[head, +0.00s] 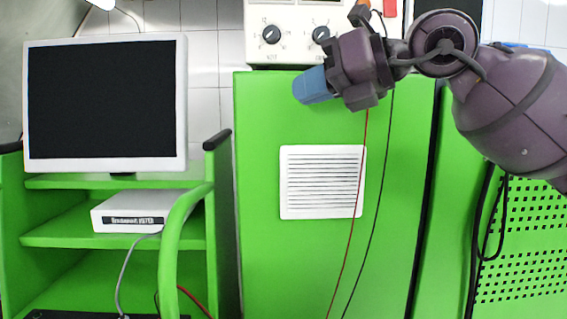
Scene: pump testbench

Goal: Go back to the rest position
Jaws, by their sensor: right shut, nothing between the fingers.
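My right arm comes in from the right, and my right gripper (315,87) is in front of the upper part of the green cabinet (262,250). Its blue fingers are together and point left. I see nothing held in them. The gripper is just below the white panel with dials (290,50) and covers part of its lower right. My left gripper does not show.
A monitor (105,105) stands on a green shelf cart at the left, with a white box (135,211) below it. A red cable and a black cable (372,240) hang down the cabinet front, past a white vent (318,182). Perforated green panels (525,240) are at the right.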

